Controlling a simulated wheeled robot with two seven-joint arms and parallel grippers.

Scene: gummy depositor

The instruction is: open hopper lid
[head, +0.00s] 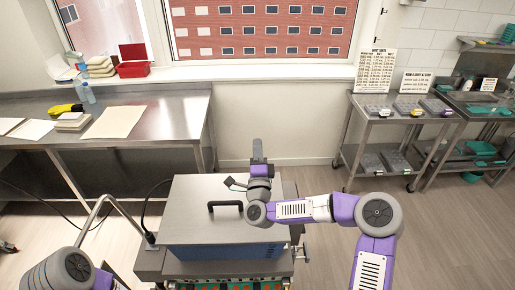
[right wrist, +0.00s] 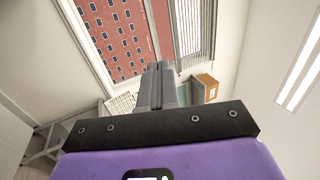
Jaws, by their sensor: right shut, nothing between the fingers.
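The hopper lid (head: 200,190) is a flat grey metal plate lying level on top of the blue hopper (head: 215,251) in the head view. A black bar handle (head: 225,204) stands on the lid. My right gripper (head: 258,148) is above and beyond the lid's back right part, pointing away from me, apart from the handle. Its fingers are shut and empty; in the right wrist view the two fingers (right wrist: 158,85) lie together. My right forearm hides the lid's right part.
A steel table (head: 160,110) stands back left, below the window. Shelved carts (head: 385,130) stand back right. The floor between is clear.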

